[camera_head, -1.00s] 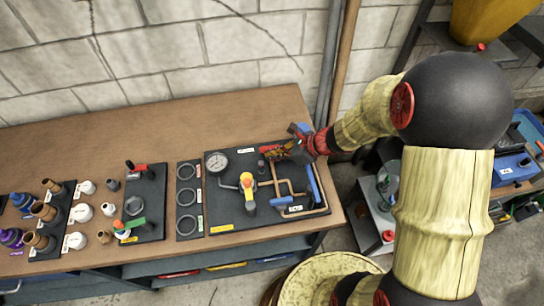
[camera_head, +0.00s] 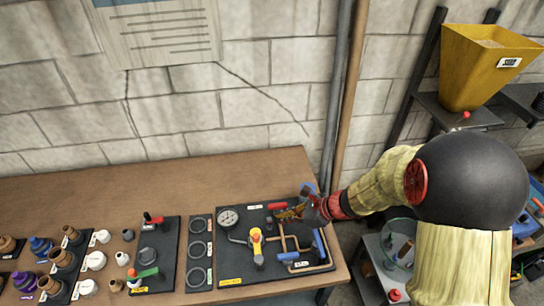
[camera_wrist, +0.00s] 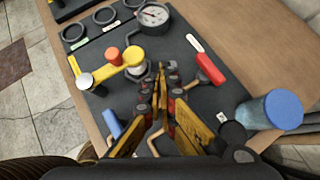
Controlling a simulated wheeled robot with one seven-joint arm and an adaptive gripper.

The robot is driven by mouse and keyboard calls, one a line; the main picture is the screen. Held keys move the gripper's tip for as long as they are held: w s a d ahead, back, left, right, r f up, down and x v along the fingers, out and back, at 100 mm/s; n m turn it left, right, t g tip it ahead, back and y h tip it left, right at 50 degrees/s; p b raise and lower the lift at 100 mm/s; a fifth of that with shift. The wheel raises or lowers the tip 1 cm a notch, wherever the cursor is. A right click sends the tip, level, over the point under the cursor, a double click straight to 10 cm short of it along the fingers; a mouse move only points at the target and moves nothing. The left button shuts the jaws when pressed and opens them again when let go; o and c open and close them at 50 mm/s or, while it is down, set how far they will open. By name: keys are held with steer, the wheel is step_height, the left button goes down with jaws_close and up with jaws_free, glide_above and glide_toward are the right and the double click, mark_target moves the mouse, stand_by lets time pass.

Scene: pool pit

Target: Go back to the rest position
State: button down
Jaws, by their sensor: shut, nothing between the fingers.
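My gripper (camera_head: 294,212) is at the end of my arm, over the right part of the dark pipe panel (camera_head: 232,268) on the wooden bench. In the wrist view my gripper (camera_wrist: 160,82) has its yellow fingers together with nothing between them. It hangs above the panel, between a yellow-handled valve (camera_wrist: 122,62) and a red-handled valve (camera_wrist: 208,68). I cannot tell whether the fingertips touch the panel. The pressure gauge (camera_head: 228,219) is at the panel's far left, and the yellow valve also shows in the head view (camera_head: 256,240).
A blue-capped cylinder (camera_wrist: 272,110) stands close to my gripper. Left of the panel are rings (camera_head: 197,250), a small valve board (camera_head: 160,245) and several fittings. A wall and vertical pipes (camera_head: 345,90) are behind. A yellow hopper (camera_head: 480,65) stands at the right. Bare bench (camera_head: 90,195) lies behind the fittings.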

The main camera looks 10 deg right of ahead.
steer(key=s+d+r+n+g+h, duration=0.1)
steer(key=s+r+n+g, duration=0.1)
steer(key=s+n, duration=0.45)
steer(key=s+d+r+n+g+h, duration=0.1)
steer(key=s+r+n+g, duration=0.1)
steer(key=s+n, duration=0.45)
steer(key=s+d+r+n+t+h+b, duration=0.2)
steer(key=s+r+n+h, duration=0.1)
steer(key=r, duration=0.5)
steer(key=s+d+r+n+t+h+b, duration=0.2)
steer(key=s+d+r+n+t, duration=0.1)
steer(key=r+n, duration=0.5)
steer(key=shift+s+d+h+b, duration=0.3)
steer(key=shift+s+h+b, duration=0.1)
steer(key=shift+s, duration=0.45)
